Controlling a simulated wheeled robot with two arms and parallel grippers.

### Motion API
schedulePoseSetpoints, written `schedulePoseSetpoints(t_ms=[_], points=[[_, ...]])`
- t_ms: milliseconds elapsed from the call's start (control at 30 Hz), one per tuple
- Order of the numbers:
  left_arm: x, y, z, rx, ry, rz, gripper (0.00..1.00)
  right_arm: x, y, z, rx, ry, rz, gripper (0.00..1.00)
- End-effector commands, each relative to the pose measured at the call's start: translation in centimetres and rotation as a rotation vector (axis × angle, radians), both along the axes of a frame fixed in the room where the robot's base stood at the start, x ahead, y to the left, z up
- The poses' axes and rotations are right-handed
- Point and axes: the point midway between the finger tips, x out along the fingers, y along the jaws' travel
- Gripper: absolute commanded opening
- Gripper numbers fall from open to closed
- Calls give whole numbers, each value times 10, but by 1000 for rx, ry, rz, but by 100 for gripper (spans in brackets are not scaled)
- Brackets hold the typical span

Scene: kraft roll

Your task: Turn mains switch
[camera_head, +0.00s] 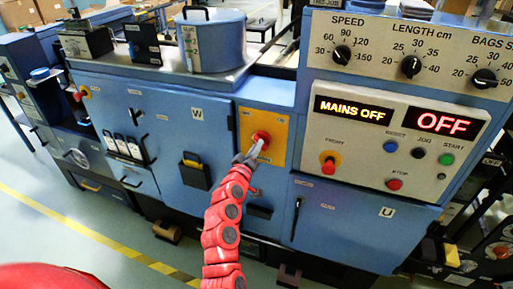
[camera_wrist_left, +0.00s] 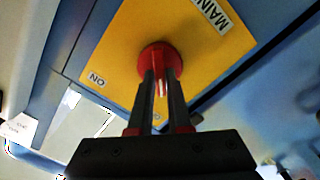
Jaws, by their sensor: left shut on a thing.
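The mains switch is a round red knob (camera_head: 261,137) on a yellow plate (camera_head: 274,126) at the middle of the blue machine. In the left wrist view the red knob (camera_wrist_left: 160,56) sits on the yellow plate (camera_wrist_left: 120,45), with "MAIN" and "ON" labels visible. My left gripper (camera_head: 256,147) is at the knob; in the left wrist view its two dark fingers (camera_wrist_left: 161,84) are closed around the knob's handle, hiding part of it. The display (camera_head: 352,110) right of the switch reads "MAINS OFF". My right gripper is not in view.
The control panel (camera_head: 390,150) holds dials, a red "OFF" display (camera_head: 444,123) and several buttons, including a red stop button (camera_head: 394,184). A blue cylinder (camera_head: 211,42) stands on top of the machine. Floor with a yellow-striped line (camera_head: 90,232) is open at the front left.

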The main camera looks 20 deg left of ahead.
Motion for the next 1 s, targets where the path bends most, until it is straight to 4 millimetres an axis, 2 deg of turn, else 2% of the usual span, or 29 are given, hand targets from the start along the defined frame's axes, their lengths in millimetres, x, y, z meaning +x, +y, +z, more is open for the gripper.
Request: schedulePoseSetpoints(t_ms=[233, 267, 400, 767, 867, 1000], points=[[0, 0, -1, -1, 2, -1, 0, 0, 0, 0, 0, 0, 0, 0], [0, 0, -1, -1, 2, -1, 20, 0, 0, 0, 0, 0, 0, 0], [0, 0, -1, -1, 1, 0, 45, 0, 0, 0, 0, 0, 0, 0], [-2, 0, -1, 0, 1, -1, 46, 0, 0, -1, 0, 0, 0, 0], [-9, 0, -1, 0, -1, -1, 46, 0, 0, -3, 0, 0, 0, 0], [-29, 1, -2, -1, -2, 2, 46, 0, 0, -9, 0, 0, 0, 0]])
